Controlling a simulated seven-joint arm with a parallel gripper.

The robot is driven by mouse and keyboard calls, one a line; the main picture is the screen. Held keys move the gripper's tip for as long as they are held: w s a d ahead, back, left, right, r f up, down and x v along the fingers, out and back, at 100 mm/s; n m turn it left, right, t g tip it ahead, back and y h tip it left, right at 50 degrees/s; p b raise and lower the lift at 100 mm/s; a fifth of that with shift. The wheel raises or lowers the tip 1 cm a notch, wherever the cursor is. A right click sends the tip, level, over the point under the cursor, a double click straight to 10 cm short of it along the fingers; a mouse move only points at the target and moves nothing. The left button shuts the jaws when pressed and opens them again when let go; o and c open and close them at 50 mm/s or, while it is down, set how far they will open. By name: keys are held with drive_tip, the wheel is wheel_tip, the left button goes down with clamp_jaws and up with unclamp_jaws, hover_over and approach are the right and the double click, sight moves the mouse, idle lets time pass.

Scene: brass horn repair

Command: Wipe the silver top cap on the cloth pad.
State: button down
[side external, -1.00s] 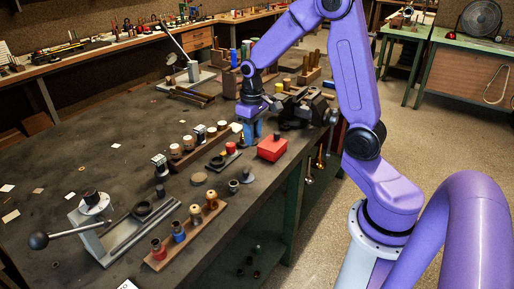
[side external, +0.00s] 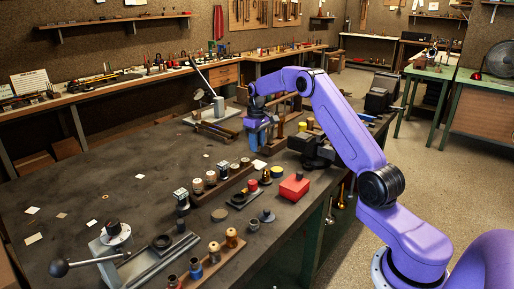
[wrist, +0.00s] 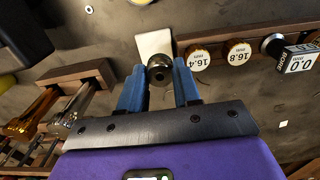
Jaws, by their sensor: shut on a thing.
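My gripper (wrist: 160,88) has its blue fingers shut on a small round grey metal piece with a dark centre, which I take to be the silver top cap (wrist: 159,70). In the wrist view the white cloth pad (wrist: 152,42) shows just beyond the cap. Part of the pad is hidden behind the cap. In the side view my gripper (side external: 257,146) hangs above the bench, and the pad (side external: 259,165) lies below it. The cap is too small to make out there.
A wooden rack (wrist: 75,75) with brass and silver tubes stands left in the wrist view. Gauges labelled 16.4 (wrist: 200,60) and 16.8 (wrist: 238,52) are to the right. A dark vise (side external: 313,150) and a red box (side external: 294,187) stand near the bench edge.

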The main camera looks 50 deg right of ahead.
sight(256, 165)
drive_tip(key=shift+w+d+f, duration=0.1)
drive_tip(key=shift+w+d, duration=0.15)
drive_tip(key=shift+d, duration=0.15)
drive_tip(key=shift+f, duration=2.85)
drive_tip(key=shift+f, duration=0.15)
drive_tip(key=shift+d, duration=0.1)
drive_tip(key=shift+d, duration=0.4)
drive_tip(key=shift+a, duration=0.1)
drive_tip(key=shift+a, duration=0.9)
